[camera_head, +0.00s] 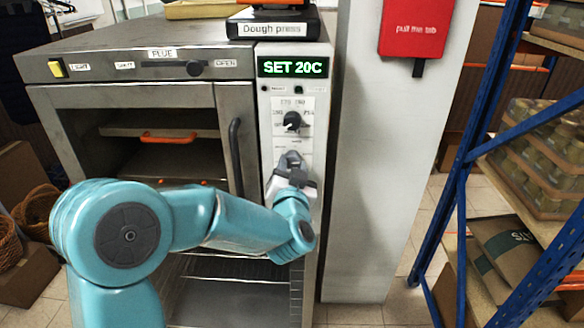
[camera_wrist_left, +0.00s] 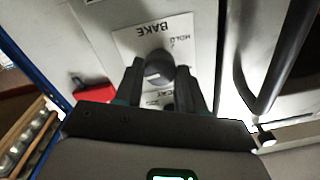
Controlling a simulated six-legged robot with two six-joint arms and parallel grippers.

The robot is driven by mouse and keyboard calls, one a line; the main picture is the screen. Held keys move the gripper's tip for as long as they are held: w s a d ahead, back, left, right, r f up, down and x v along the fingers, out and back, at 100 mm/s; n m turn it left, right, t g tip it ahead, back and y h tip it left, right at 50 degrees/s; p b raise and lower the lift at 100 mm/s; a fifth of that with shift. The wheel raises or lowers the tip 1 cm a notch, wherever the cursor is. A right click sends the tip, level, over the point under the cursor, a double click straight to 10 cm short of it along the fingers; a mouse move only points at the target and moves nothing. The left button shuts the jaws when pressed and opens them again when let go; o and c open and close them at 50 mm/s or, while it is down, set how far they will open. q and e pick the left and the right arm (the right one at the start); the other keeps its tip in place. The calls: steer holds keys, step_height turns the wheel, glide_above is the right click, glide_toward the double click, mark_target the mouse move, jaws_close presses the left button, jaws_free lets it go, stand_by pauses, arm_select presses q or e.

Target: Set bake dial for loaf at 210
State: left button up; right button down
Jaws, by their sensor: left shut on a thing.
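The oven's control panel (camera_head: 306,185) carries a green display (camera_head: 292,67) reading "SET 20C". An upper black dial (camera_head: 292,121) sits on a white label below the display. My left gripper (camera_head: 291,160) is at the panel just below this dial. In the left wrist view, my left gripper (camera_wrist_left: 159,75) is shut on a round dark dial (camera_wrist_left: 158,73), one finger on each side. The dial's label (camera_wrist_left: 150,40) shows "BAKE" and "HOLD", upside down. Other scale marks are partly hidden by the fingers. My right gripper is not in view.
The oven door handle (camera_head: 236,158) stands out left of the panel. A flue slider (camera_head: 194,68) is above the door. A dough press (camera_head: 272,27) stands on top.

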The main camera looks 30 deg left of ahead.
arm_select(q)
steer(key=o, duration=1)
steer(key=shift+f, duration=0.25)
steer(key=shift+o, duration=0.2)
steer(key=shift+s+r, duration=0.1)
steer(key=shift+r, duration=0.05)
steer(key=b+v, duration=0.3)
steer(key=v, duration=1.3)
steer(key=shift+s+d, duration=0.1)
